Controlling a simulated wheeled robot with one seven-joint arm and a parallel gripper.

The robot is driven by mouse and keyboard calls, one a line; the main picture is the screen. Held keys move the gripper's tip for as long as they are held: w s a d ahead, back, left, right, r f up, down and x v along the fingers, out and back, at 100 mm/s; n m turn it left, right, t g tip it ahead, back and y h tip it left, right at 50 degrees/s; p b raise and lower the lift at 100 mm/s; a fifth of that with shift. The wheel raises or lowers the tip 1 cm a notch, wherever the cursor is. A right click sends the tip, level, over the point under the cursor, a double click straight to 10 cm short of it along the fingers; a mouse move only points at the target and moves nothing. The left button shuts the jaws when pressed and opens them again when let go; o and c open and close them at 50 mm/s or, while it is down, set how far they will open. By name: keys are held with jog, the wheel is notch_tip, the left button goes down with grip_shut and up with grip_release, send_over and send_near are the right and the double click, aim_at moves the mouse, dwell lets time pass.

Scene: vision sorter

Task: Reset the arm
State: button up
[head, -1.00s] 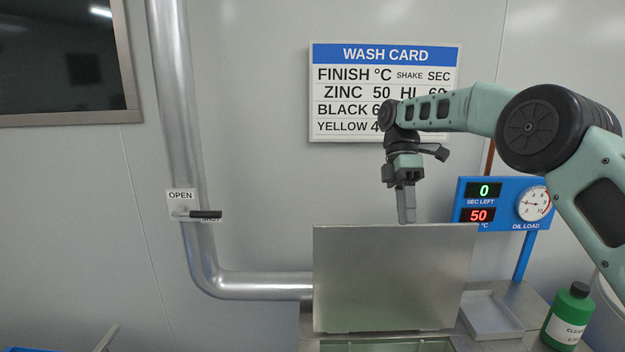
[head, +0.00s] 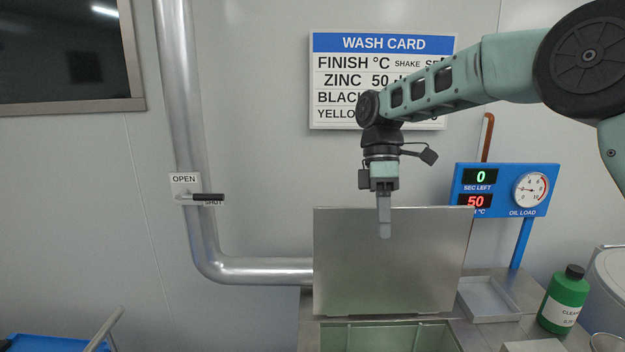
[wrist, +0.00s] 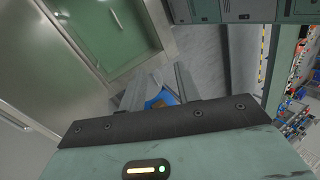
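My gripper (head: 384,228) hangs down from my green arm in the head view, in front of the raised metal lid (head: 395,275) of the wash tank (head: 388,338). Only one finger outline shows in the head view. In the wrist view two grey fingers (wrist: 160,98) stand apart with a gap between them. Nothing is held between them. The tank's open green inside also shows in the wrist view (wrist: 100,30).
A metal pipe with a lever (head: 205,199) runs down the wall at left. At right are a blue display panel (head: 507,190), a shallow tray (head: 488,300) and a green bottle (head: 565,300). A wash card (head: 340,80) hangs behind my arm. A blue bin edge (head: 45,342) shows at lower left.

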jog(key=s+a+f+m+t+b, duration=0.1)
jog(key=s+a+f+m+b, duration=0.2)
jog(key=s, duration=0.6)
jog(key=s+a+f+m+t+b, duration=0.1)
jog(key=s+f+t+b, duration=0.15)
jog(key=s+f, duration=0.4)
jog(key=s+d+f+m+b, duration=0.2)
jog(key=s+f, duration=0.1)
jog(key=s, duration=0.4)
jog(key=s+d+f+m+t+b, duration=0.1)
jog(key=s+d+f+m+b, duration=0.1)
jog(key=s, duration=0.6)
notch_tip(320, 180, down, 2)
jog(key=shift+d+f+y, duration=0.1)
jog(key=shift+d+y, duration=0.2)
jog(key=shift+d, duration=0.35)
jog(key=shift+a+t, duration=0.1)
jog(key=shift+t, duration=0.15)
